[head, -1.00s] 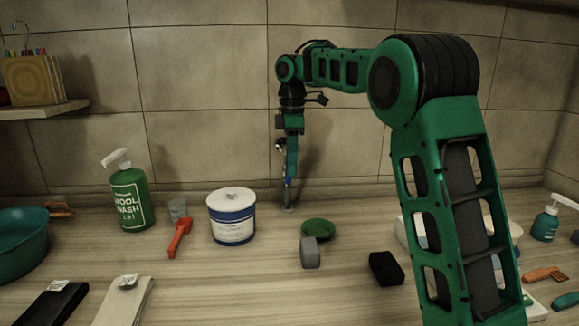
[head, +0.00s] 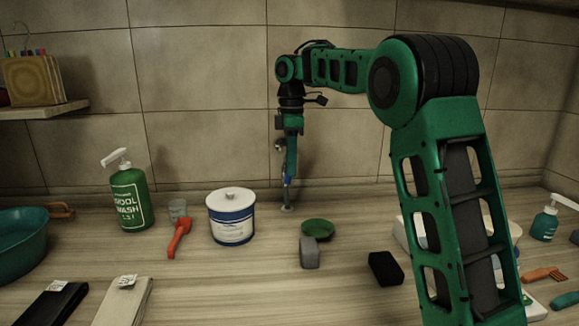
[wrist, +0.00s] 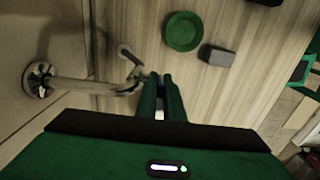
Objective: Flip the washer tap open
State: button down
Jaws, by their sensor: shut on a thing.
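The washer tap (wrist: 85,87) is a chrome fitting in the wrist view. Its round flange sits on the wall at the left, and its pipe runs right to my fingers. In the head view only a bit of it (head: 279,148) shows beside my arm. My gripper (wrist: 160,80) points down and is shut on the tap's outer end; the fingers hide the gripped part, so the lever's angle cannot be told. My gripper also shows in the head view (head: 289,182), close to the wall above the counter.
A green dish (head: 318,227), a grey block (head: 310,253) and a black block (head: 385,268) lie on the counter in front. A white and blue tub (head: 232,217), a red-orange tool (head: 179,238) and a green wool wash bottle (head: 132,199) stand left. The tiled wall is close behind.

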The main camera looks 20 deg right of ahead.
jog(key=shift+w+a+r+h, duration=0.15)
jog(key=shift+w+a+h, duration=0.1)
jog(key=shift+h, duration=0.25)
dwell(0.7)
jog(key=shift+a+r+h, duration=0.1)
jog(key=shift+a+h, duration=0.25)
jog(key=shift+h, duration=0.45)
jog(key=c, duration=2.2)
grip_release()
jog(key=shift+w, duration=0.1)
jog(key=shift+o, duration=0.2)
jog(key=v, duration=1)
jog(key=shift+w+r, duration=0.3)
jog(key=shift+a, duration=0.1)
